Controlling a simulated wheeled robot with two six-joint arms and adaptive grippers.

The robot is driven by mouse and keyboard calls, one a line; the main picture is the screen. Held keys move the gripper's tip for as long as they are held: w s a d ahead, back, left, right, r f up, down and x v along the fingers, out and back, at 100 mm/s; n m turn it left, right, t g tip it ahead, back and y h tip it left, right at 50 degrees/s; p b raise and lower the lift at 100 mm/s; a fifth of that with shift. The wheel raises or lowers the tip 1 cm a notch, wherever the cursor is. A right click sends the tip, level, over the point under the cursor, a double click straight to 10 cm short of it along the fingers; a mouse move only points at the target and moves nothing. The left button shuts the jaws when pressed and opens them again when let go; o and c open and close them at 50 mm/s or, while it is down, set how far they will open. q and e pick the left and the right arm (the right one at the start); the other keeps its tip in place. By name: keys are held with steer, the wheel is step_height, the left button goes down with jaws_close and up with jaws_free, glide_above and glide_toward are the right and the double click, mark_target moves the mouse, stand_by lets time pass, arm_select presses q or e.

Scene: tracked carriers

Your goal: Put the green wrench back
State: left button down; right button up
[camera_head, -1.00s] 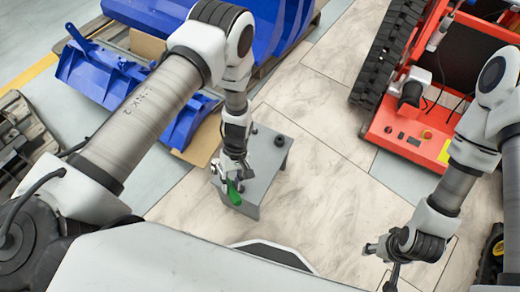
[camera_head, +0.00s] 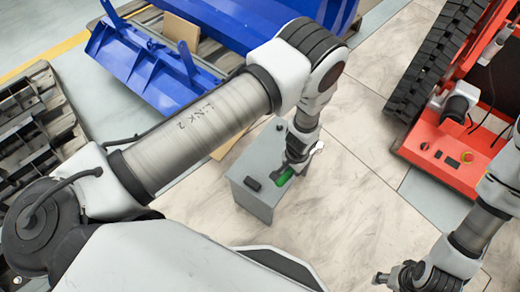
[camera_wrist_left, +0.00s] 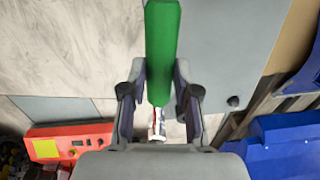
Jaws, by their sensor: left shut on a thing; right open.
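The green wrench (camera_head: 285,177) is in my left gripper (camera_head: 291,168). In the left wrist view its long green handle (camera_wrist_left: 162,50) runs up between the two fingers of the gripper (camera_wrist_left: 160,95). In the head view the wrench shows at the right edge of a grey stand (camera_head: 258,152). I cannot tell whether it touches the stand. My right gripper (camera_head: 397,276) is open and empty at the bottom right, away from the stand.
A small black piece (camera_head: 252,184) sits on the stand's near left part. Blue metal parts (camera_head: 140,65) lie behind on a pallet. A red tracked carrier (camera_head: 440,155) stands at the right. The tiled floor (camera_head: 350,190) between stand and carrier is clear.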

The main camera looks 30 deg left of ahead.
arm_select(q)
steer(key=a+b, duration=0.1)
steer(key=a, duration=0.3)
steer(key=a+f+b, duration=0.1)
steer(key=a, duration=0.1)
steer(key=shift+a+b, duration=0.3)
steer(key=shift+b, duration=0.05)
steer(key=a+b, duration=0.1)
steer(key=b, duration=0.1)
steer(key=a+b, duration=0.2)
steer(key=a+f+b, duration=0.1)
steer(key=a+b, duration=0.1)
steer(key=shift+a, duration=0.1)
steer(key=shift+s+a+r+b, duration=0.1)
steer(key=shift+a+r+b, duration=0.15)
steer(key=shift+b, duration=0.1)
steer(key=shift+a+f+b, duration=0.1)
steer(key=shift+f+b, duration=0.15)
steer(key=shift+b, duration=0.05)
step_height(320, 180, down, 3)
steer(key=shift+r+b, duration=0.15)
steer(key=shift+b, duration=1.05)
steer(key=shift+r, duration=0.15)
steer(key=shift+f, duration=0.2)
steer(key=c, duration=0.9)
jaws_free()
steer(key=shift+o, duration=0.2)
arm_select(e)
step_height(320, 180, down, 14)
steer(key=shift+r, duration=0.2)
